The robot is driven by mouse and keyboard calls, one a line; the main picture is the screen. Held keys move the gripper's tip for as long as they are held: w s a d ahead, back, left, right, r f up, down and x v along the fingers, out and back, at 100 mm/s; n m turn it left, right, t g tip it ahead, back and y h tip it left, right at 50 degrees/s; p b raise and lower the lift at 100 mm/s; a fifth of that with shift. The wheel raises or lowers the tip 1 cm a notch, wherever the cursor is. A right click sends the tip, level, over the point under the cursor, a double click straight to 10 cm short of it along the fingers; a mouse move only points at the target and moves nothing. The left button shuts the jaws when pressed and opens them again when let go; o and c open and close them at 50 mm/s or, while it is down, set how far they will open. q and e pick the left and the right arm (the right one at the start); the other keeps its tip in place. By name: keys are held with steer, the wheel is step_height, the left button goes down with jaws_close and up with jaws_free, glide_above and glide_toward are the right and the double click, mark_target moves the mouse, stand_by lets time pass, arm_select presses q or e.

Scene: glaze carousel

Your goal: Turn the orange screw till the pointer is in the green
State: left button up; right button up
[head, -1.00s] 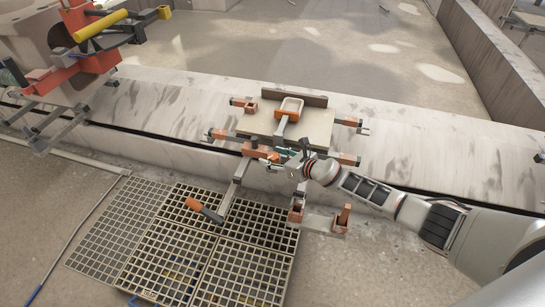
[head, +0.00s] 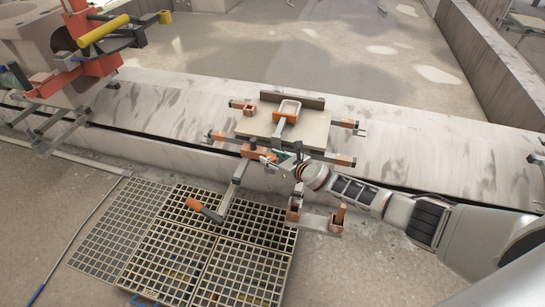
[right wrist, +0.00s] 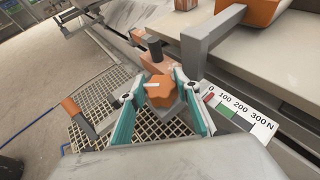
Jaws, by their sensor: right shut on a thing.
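The orange screw (right wrist: 160,92) is a lobed knob with a white mark on top, in the middle of the right wrist view. My right gripper (right wrist: 158,98) is shut on it, one teal finger on each side. In the head view my right gripper (head: 277,158) is at the clamp's front edge, and its fingers partly hide the screw. The scale plate (right wrist: 240,121) right of the screw reads 0 to 300 N, with a green patch (right wrist: 226,110) near 100. A small red mark lies by 0; I cannot tell whether it is the pointer. My left gripper is out of view.
A pale board (head: 310,128) lies clamped on the stone ledge behind the screw. An orange-handled lever (head: 205,210) sticks out over the floor grating (head: 150,250). An orange-and-grey bracket (head: 318,222) stands at front right. A red machine (head: 90,60) stands at far left.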

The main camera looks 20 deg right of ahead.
steer(key=shift+a+r+m+h+p, duration=0.1)
steer(key=shift+r+m+h+p, duration=0.2)
steer(key=shift+r+p, duration=0.1)
steer(key=shift+m+t+h+p, duration=0.3)
steer(key=shift+f+m+h+p, duration=0.15)
steer(key=shift+m+h+p, duration=0.55)
steer(key=shift+h, duration=0.2)
steer(key=shift+a+f+m+h, duration=0.1)
steer(key=shift+m+h, duration=0.3)
steer(key=m+h, duration=0.2)
steer(key=shift+s+f+h, duration=0.1)
steer(key=shift+f+h, duration=0.2)
steer(key=shift+f, duration=0.05)
steer(key=shift+m+h, duration=0.8)
steer(key=shift+m+h+b, duration=0.3)
steer(key=shift+h, duration=0.1)
steer(key=shift+d, duration=0.2)
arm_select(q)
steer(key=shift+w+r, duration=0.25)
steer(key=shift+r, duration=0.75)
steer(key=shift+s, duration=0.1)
